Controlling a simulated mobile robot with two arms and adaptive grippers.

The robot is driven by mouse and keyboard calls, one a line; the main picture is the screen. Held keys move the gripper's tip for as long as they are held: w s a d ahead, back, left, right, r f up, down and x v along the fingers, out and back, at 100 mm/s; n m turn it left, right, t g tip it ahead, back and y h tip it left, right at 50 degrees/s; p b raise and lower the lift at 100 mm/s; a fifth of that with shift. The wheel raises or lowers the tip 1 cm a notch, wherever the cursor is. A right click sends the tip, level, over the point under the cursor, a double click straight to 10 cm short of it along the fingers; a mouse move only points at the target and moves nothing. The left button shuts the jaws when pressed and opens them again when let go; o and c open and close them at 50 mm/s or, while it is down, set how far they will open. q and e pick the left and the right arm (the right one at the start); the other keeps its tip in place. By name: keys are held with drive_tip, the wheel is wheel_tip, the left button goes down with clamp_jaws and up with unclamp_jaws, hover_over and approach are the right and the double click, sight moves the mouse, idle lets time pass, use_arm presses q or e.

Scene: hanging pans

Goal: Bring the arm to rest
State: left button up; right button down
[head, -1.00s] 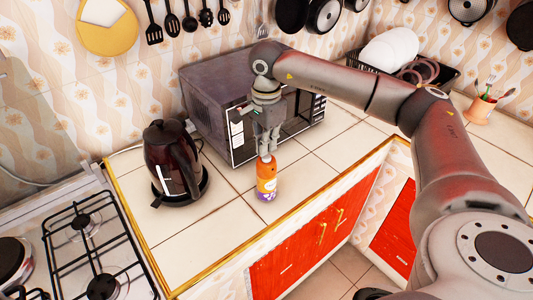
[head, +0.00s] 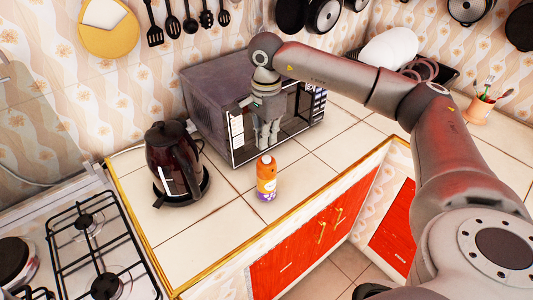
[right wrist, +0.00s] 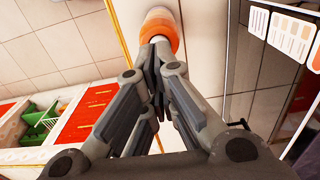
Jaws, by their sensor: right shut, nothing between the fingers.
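My right gripper (head: 266,146) hangs pointing down in front of the microwave, its fingers together and empty. Its tips are just above an orange bottle (head: 266,178) with a purple and white lower part. The bottle stands upright on the tiled counter. In the right wrist view the closed fingers (right wrist: 158,62) show with the bottle's orange top (right wrist: 160,28) beyond their tips, partly hidden by them. My right arm reaches in from the right, bent at the elbow. My left gripper does not show.
A dark microwave (head: 211,89) stands behind the gripper. A dark kettle (head: 172,160) is left of the bottle, and a gas stove (head: 88,245) is at lower left. A dish rack with plates (head: 390,48) is behind the arm. The counter right of the bottle is clear.

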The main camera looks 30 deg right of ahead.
wheel_tip(320, 180, up, 2)
drive_tip(key=shift+r+p, duration=0.25)
drive_tip(key=shift+p, duration=0.25)
drive_tip(key=shift+f, duration=0.1)
